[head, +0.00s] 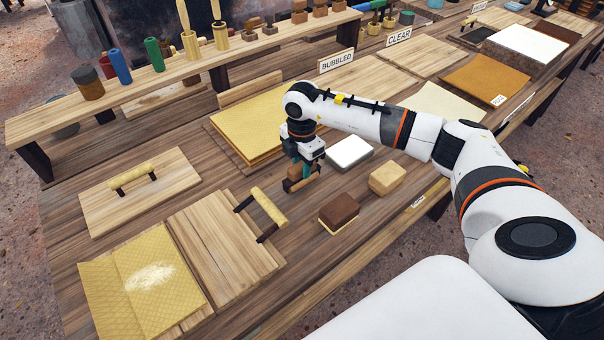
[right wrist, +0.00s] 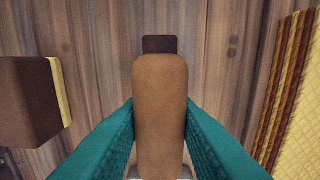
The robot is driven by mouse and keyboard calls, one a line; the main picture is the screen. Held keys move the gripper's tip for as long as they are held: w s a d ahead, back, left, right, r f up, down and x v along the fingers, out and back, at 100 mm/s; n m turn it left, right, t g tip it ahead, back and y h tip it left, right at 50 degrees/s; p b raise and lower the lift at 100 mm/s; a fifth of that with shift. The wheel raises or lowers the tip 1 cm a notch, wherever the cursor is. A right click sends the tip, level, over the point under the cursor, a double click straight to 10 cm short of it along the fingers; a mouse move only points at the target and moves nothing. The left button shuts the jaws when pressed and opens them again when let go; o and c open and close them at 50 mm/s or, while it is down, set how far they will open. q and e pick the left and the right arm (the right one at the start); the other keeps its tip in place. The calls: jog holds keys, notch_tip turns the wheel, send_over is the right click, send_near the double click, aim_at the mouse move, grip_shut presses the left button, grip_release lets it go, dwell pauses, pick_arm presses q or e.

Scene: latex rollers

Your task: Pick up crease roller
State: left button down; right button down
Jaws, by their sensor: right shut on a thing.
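My right gripper (head: 302,170) is over the middle of the wooden table, pointing down. Its teal fingers (right wrist: 160,112) are shut on a brown, rounded tool with a dark end, which I take for the crease roller (right wrist: 160,85). In the head view the brown roller (head: 299,184) shows low between the fingers, close to the tabletop; I cannot tell whether it touches the wood. The gripper hides part of it. My left gripper is not in view.
A dark brown block (head: 339,211), a tan block (head: 386,179) and a white-topped block (head: 350,151) stand to the right. Yellow sheets (head: 250,122) are stacked behind. A board with a yellow-handled roller (head: 269,207) lies left. A raised shelf (head: 170,90) holds tools at the back.

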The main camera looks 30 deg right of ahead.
jog(key=shift+r, duration=0.15)
jog(key=shift+w+r, duration=0.1)
jog(key=shift+r, duration=0.25)
notch_tip(320, 180, up, 9)
jog(key=shift+r+b, duration=0.1)
jog(key=shift+b, duration=0.9)
jog(key=c, duration=1.9)
grip_release()
jog(key=shift+c, duration=0.5)
